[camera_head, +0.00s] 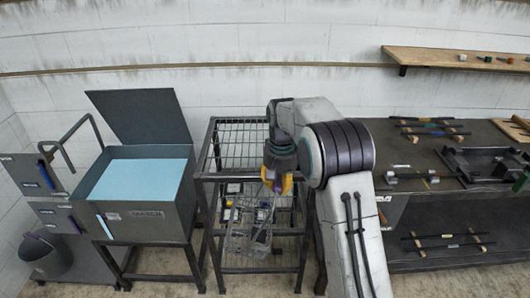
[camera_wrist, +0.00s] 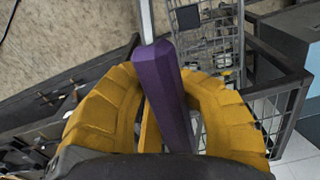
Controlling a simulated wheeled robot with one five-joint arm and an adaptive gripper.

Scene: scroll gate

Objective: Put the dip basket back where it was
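The dip basket (camera_head: 247,232) is a wire-mesh basket, seen in the head view below my gripper and in front of the wire rack. In the wrist view, its mesh (camera_wrist: 208,45) is at the top, and its purple handle (camera_wrist: 162,90) runs between the yellow fingers. My gripper (camera_head: 278,183) is shut on that handle; it also shows in the wrist view (camera_wrist: 165,100). The lower basket overlaps the rack's lower part in the head view, so I cannot tell whether it touches anything.
An open tank (camera_head: 145,222) of light blue liquid, with its lid (camera_head: 140,115) raised, stands left of the rack (camera_head: 245,135). A bucket (camera_head: 45,256) and labelled boxes (camera_head: 28,174) are at far left. A dark bench (camera_head: 420,155) with rods and a fixture is at right, below a wooden shelf (camera_head: 430,54).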

